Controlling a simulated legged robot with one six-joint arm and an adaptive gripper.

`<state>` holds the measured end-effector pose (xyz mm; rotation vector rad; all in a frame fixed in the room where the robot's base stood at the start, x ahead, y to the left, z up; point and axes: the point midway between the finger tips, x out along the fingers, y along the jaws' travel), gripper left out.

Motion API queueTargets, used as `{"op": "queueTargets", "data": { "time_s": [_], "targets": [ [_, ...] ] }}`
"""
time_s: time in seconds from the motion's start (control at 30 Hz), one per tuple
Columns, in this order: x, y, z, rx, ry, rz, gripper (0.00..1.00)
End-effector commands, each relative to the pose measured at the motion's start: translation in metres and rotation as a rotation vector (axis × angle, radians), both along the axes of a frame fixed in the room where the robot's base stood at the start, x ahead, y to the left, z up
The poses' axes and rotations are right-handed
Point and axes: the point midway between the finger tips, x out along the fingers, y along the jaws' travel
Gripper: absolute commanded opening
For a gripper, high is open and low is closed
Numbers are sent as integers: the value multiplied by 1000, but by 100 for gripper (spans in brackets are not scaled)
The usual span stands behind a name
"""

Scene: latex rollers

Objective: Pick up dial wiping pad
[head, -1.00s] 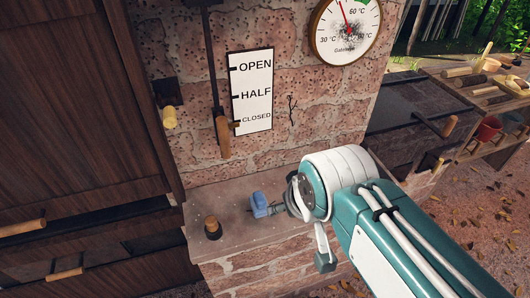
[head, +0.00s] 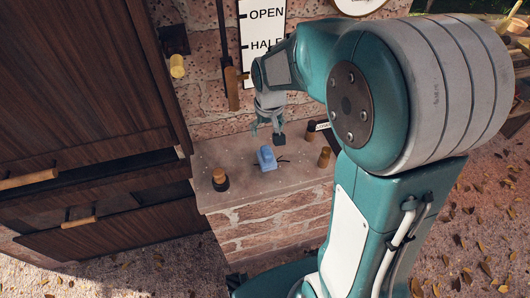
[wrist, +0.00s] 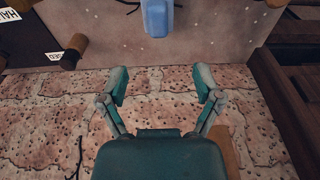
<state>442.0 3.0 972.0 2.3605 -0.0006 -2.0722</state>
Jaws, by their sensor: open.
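The blue pad (head: 266,158) lies on the stone ledge (head: 240,195), near its middle. It also shows at the top of the wrist view (wrist: 157,17), cut off by the frame edge. I take it for the dial wiping pad. My gripper (head: 267,133) points down just behind and above the pad, near the brick wall, with a gap between them. In the wrist view, the two fingers of my gripper (wrist: 161,84) are spread apart with nothing between them. The pad sits beyond the fingertips there.
A wooden-topped knob (head: 219,178) stands left of the pad, and another wooden piece (head: 324,157) stands to its right. A lever with a wooden handle (head: 232,89) hangs on the wall beside the OPEN/HALF sign (head: 262,27). Dark wooden cabinets (head: 75,90) are at left.

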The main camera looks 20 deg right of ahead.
Motion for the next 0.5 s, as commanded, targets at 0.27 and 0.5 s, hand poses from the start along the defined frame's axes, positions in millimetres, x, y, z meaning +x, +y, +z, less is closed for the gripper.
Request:
{"op": "queueTargets", "data": {
  "time_s": [0.27, 0.5],
  "targets": [
    [7, 0, -33, 0, 17, 0, 83],
    [10, 0, -62, 0, 13, 0, 83]
  ]
}}
